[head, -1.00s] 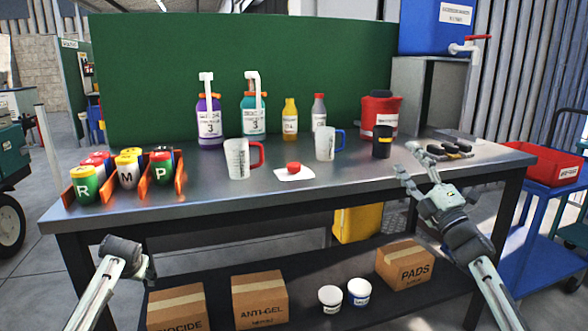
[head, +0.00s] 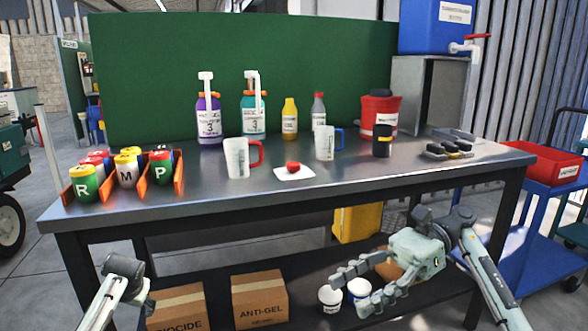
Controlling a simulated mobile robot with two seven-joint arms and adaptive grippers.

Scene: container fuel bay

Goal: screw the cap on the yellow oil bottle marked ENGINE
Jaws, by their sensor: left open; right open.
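The yellow oil bottle (head: 290,120) stands upright at the back of the metal bench, before the green board. Its label is too small to read. A small red cap-like piece (head: 293,166) lies on a white pad (head: 294,174) near the bench's middle. My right gripper (head: 352,290) is open and empty, fingers pointing left, in front of the bench and below its top. My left gripper (head: 148,302) is low at the left front, away from the bottle. It is mostly hidden by my own wrist, and nothing shows in it.
A grey bottle (head: 319,112) stands right of the yellow one. A red-handled jug (head: 237,158), a blue-handled jug (head: 325,144) and a black cup (head: 382,148) stand nearer the front. Boxes and white tubs sit on the lower shelf (head: 218,312).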

